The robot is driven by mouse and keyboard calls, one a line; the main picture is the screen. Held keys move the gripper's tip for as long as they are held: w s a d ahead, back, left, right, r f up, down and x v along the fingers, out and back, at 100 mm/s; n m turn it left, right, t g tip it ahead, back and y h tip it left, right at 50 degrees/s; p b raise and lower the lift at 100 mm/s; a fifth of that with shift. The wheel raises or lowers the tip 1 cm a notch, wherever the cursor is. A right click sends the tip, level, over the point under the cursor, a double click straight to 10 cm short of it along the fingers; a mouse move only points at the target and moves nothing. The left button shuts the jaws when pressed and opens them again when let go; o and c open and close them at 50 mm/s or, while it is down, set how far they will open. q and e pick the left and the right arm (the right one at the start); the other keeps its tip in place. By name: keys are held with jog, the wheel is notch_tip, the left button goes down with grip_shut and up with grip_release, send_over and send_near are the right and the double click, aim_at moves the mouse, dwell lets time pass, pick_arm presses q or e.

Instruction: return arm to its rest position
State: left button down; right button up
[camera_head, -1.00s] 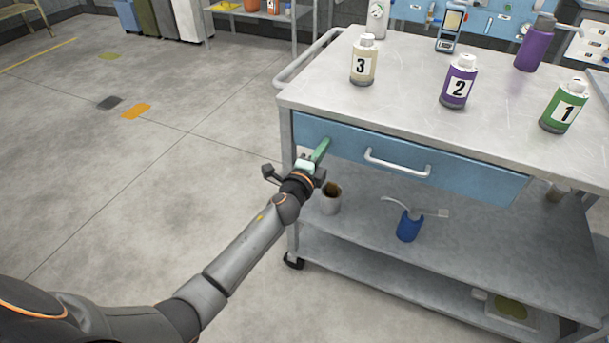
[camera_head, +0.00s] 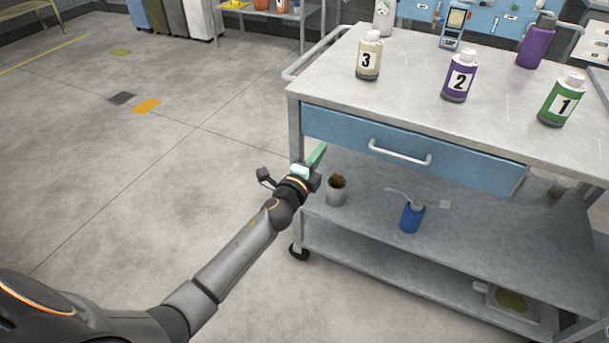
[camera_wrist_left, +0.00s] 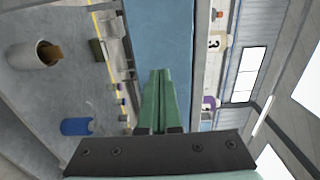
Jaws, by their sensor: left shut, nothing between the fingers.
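My left arm comes in from the lower left of the head view. Its gripper (camera_head: 317,156) has green fingers and is in front of the left end of the cart's blue drawer (camera_head: 415,150). In the left wrist view the two green fingers (camera_wrist_left: 159,100) lie together, with nothing between them. The blue drawer front (camera_wrist_left: 160,35) shows beyond them there. From these views I cannot tell whether the fingertips touch the drawer. My right gripper is not in view.
Bottles numbered 3 (camera_head: 369,57), 2 (camera_head: 459,77) and 1 (camera_head: 561,100) stand on the cart top (camera_head: 430,65). A grey cup (camera_head: 337,190) and a blue container (camera_head: 412,216) stand on the shelf below. The floor (camera_head: 120,190) left of the cart is open.

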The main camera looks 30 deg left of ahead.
pick_arm(q)
jog(key=s+d+f+n+g+h, duration=0.1)
jog(key=s+d+f+n+g, duration=0.35)
jog(key=s, duration=0.65)
jog(key=s+d+f+n+g+h, duration=0.1)
jog(key=s+d+f+n+g, duration=0.1)
jog(key=s+f+n, duration=0.65)
jog(key=s+d+f+n+g+h, duration=0.1)
jog(key=s+d+f+n+g, duration=0.2)
jog(key=s, duration=1)
notch_tip(320, 180, up, 10)
jog(key=a+p, duration=0.2)
jog(key=p, duration=1.3)
jog(key=shift+s+a+t+y, duration=0.15)
jog(key=shift+s+t+y, duration=0.15)
jog(key=shift+s+t, duration=0.15)
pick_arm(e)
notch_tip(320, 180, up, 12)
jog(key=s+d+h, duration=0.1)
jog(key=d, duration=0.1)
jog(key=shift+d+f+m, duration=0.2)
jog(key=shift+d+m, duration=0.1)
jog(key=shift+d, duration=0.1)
pick_arm(q)
jog(key=shift+f, duration=0.1)
